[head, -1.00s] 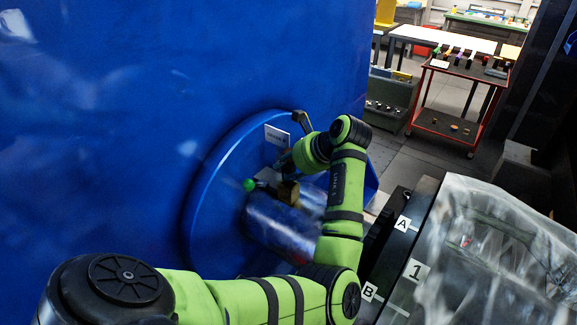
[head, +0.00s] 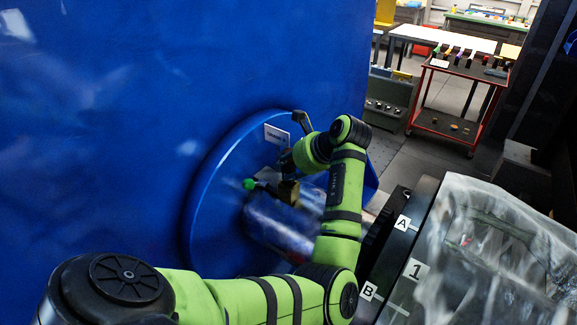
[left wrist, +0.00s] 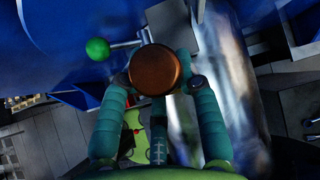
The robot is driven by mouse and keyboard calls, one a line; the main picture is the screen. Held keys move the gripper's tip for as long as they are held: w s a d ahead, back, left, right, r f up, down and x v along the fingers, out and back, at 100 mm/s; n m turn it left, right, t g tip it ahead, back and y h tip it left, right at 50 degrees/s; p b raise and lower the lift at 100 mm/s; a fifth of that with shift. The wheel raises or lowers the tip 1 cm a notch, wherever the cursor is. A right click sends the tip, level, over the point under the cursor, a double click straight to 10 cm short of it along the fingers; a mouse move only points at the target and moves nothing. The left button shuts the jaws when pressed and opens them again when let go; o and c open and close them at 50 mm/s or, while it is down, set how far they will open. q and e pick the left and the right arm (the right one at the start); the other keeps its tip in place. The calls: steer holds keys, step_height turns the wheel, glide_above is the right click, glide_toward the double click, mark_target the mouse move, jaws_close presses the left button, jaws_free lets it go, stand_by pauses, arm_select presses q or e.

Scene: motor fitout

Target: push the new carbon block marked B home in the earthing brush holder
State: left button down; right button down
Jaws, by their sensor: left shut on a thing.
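My left gripper (head: 285,165) is beside the shaft at the blue round end cover. My right gripper is not in view.
The big blue housing (head: 110,120) fills the left. A small label plate (head: 277,135) and a dark handle (head: 302,121) are close to my wrist. A plastic-wrapped machine marked 1 (head: 480,260) stands at the lower right. A red trolley (head: 470,75) stands behind.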

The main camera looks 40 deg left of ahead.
arm_select(q)
steer(key=shift+f, duration=1.2)
steer(key=c, duration=0.8)
jaws_free()
steer(key=shift+s+f, duration=0.1)
steer(key=shift+d, duration=0.15)
steer(key=v, duration=1.2)
steer(key=shift+s, duration=0.1)
